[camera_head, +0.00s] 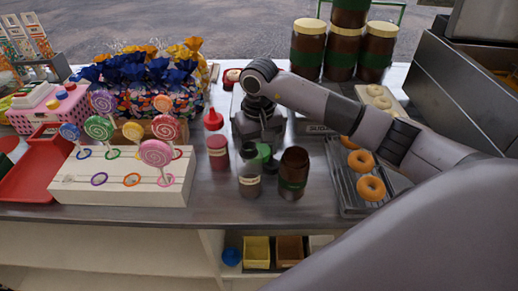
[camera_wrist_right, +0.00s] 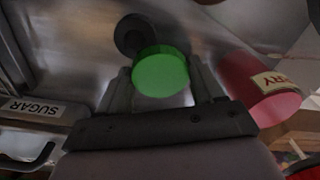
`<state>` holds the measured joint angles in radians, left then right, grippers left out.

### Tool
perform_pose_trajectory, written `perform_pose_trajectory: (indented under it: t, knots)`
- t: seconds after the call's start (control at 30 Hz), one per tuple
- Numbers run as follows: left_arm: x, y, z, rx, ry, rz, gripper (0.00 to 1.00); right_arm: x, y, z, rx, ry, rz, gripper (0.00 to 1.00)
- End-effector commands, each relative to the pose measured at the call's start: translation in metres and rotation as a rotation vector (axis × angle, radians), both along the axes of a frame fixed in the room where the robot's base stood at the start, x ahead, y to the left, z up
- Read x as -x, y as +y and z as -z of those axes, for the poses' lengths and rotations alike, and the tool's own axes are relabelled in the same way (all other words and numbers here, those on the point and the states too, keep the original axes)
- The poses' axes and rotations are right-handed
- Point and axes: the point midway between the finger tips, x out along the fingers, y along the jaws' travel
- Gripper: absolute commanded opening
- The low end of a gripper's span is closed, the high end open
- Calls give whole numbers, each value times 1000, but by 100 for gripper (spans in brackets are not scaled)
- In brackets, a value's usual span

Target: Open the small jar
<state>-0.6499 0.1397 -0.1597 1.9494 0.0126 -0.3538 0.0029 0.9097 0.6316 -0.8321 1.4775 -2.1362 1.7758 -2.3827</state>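A small dark brown jar (camera_head: 293,172) with a green band stands upright near the front of the counter, its top dark with no lid seen on it. A green lid (camera_head: 264,152) shows behind and left of it, at my right gripper (camera_head: 262,141). In the right wrist view the round green lid (camera_wrist_right: 161,74) sits between the two fingers of my right gripper (camera_wrist_right: 163,85), which close on its sides. A dark round shape (camera_wrist_right: 132,34) lies beyond it; I cannot tell which jar it is. My left gripper is not in view.
A lollipop stand (camera_head: 120,188) is further left. A doughnut tray (camera_head: 348,205) is right. Large lidded jars (camera_head: 343,52) stand behind.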

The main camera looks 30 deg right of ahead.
Motion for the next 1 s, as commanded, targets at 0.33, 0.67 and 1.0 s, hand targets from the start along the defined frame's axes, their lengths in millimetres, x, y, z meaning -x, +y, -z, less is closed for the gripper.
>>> perform_pose_trajectory:
  t: [0.33, 0.67, 1.0]
  knots:
    - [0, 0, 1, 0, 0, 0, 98, 4, 0, 9, 3, 17, -2, 92]
    - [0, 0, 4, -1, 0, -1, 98, 2, 0, -14, 3, 9, -3, 92]
    - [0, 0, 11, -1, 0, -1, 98, 3, 1, -82, 3, 9, -2, 92]
